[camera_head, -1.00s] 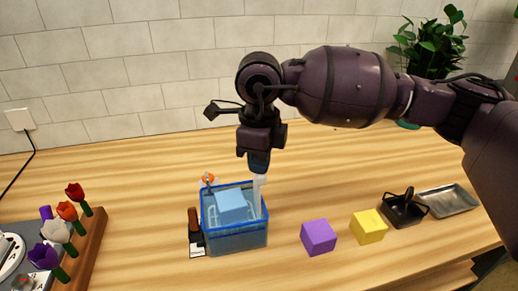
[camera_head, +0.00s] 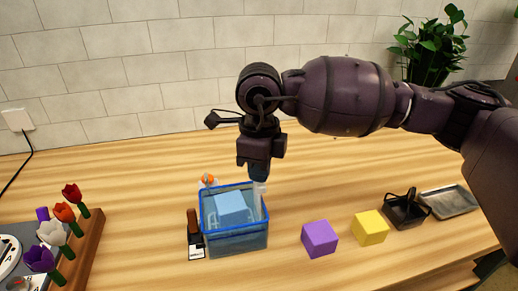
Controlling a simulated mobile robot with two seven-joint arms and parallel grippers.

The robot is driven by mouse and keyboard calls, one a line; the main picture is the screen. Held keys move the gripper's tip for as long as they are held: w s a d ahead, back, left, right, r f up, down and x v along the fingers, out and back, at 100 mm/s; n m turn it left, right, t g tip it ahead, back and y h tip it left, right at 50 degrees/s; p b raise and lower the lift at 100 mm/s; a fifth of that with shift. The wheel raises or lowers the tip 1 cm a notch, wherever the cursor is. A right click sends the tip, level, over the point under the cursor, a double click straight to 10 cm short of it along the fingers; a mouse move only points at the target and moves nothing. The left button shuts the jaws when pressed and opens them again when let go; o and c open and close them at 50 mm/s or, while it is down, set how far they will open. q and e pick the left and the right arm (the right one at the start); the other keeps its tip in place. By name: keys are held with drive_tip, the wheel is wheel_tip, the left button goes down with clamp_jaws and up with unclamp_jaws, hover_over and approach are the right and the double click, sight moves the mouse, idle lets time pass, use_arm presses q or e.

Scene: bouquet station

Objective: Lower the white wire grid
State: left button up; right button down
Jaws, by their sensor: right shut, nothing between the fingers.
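A blue see-through bin (camera_head: 236,243) stands on the wooden table with a light blue block (camera_head: 232,208) inside it. A pale, whitish piece (camera_head: 261,190) shows at the bin's back right, just under my right gripper (camera_head: 258,176). I cannot make out a white wire grid for sure; the pale piece is too small to tell. My right gripper is shut and empty, pointing down over the bin's back right rim. Its fingertips are close to the pale piece; I cannot tell whether they touch. My left gripper is not in view.
A dark-handled tool (camera_head: 194,235) lies left of the bin, and a small orange-and-white item (camera_head: 208,181) is behind it. Purple (camera_head: 320,239) and yellow (camera_head: 370,228) blocks, a black holder (camera_head: 406,211) and a metal tray (camera_head: 448,202) are right. Flowers (camera_head: 62,232) stand left.

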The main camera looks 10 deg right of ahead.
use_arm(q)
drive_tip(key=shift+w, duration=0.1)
use_arm(e)
drive_tip(key=shift+f, duration=0.1)
drive_tip(key=shift+f, duration=0.3)
drive_tip(key=shift+r+p, duration=1.1)
drive_tip(key=shift+r, duration=1.55)
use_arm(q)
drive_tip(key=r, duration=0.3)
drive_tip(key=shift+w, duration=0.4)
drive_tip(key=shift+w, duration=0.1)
use_arm(e)
drive_tip(key=shift+f, duration=0.1)
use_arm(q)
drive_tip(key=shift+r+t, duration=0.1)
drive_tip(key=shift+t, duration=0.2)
